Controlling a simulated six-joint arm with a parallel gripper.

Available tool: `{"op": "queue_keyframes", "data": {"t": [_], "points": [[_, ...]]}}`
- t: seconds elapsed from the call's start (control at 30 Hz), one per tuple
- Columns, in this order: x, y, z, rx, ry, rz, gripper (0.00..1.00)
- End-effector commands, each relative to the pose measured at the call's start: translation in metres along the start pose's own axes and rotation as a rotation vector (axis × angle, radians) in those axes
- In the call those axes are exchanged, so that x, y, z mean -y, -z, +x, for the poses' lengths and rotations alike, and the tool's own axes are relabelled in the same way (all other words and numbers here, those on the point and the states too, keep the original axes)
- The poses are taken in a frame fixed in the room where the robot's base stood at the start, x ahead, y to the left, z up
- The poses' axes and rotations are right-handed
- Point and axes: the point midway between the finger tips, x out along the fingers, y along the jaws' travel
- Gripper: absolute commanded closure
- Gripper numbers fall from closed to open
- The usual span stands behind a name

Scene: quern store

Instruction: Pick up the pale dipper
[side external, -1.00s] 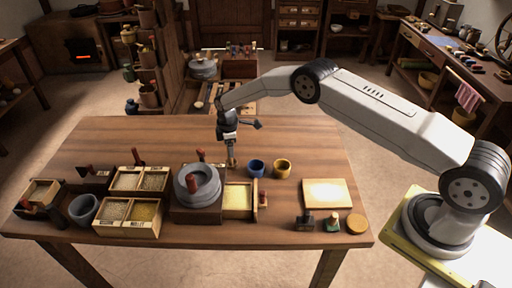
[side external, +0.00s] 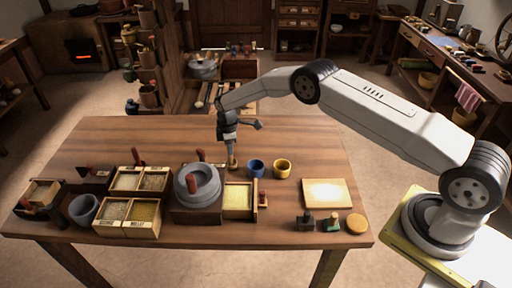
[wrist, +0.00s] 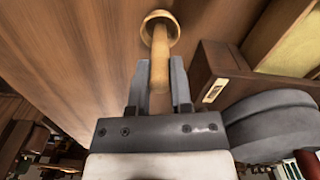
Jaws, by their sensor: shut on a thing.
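The pale dipper (wrist: 158,42) shows in the wrist view as a light wooden handle with a round cup at its far end. My gripper (wrist: 159,75) is shut on its handle, with one finger on each side. In the side external view my gripper (side external: 232,153) points down at the table, just behind and right of the grey quern. The dipper's pale end (side external: 233,165) shows small under the fingers there. I cannot tell whether it touches the table.
The grey quern (side external: 197,184) with its red handle stands close by at the left. A flour drawer (side external: 238,198) juts out beside it. The back of the table is clear.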

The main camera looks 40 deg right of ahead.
Motion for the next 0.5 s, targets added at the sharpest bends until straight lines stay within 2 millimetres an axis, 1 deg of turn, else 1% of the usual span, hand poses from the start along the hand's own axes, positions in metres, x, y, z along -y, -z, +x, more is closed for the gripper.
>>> {"op": "queue_keyframes", "data": {"t": [0.27, 0.37, 0.5], "points": [[0.0, 0.0, -0.005, 0.0, -0.001, 0.0, 1.0], [-0.001, 0.0, -0.011, 0.0, -0.001, 0.0, 1.0], [-0.001, 0.0, -0.025, 0.0, -0.002, 0.001, 1.0]]}}
